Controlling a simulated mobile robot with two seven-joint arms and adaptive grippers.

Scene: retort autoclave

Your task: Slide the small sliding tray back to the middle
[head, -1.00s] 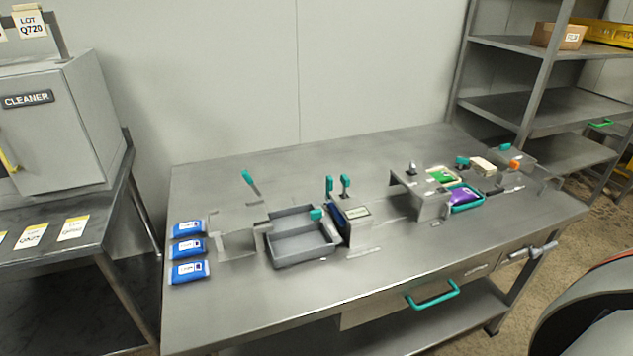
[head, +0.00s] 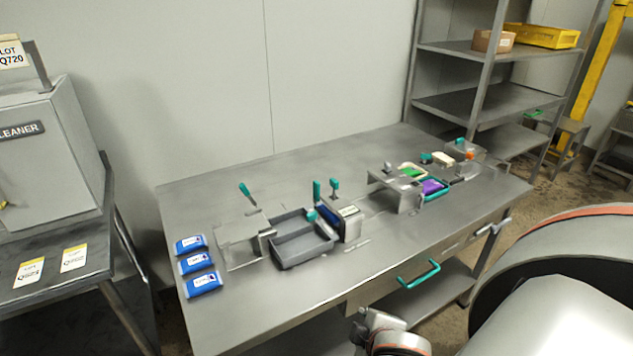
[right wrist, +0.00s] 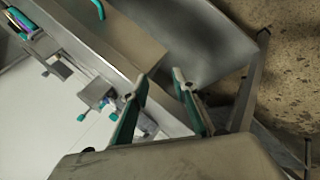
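A grey tray (head: 303,250) with a teal knob (head: 311,215) sits on the steel table, between a low metal housing (head: 243,240) and an upright labelled block (head: 349,221). Farther right, a small teal-edged tray (head: 435,194) holding a purple pouch sits beside a raised metal cover (head: 398,188). I cannot tell for certain which of these is the small sliding tray. My right gripper (head: 362,329) is low at the table's front, apart from both trays. In the right wrist view the right gripper (right wrist: 162,79) has its fingers apart with nothing between them. My left gripper is not in view.
Three blue packs (head: 194,266) lie at the table's left end. Teal-topped levers (head: 247,193) stand behind the grey tray. A drawer with a teal handle (head: 420,275) is on the table's front. A shelf rack (head: 470,106) stands behind right. The table's front strip is clear.

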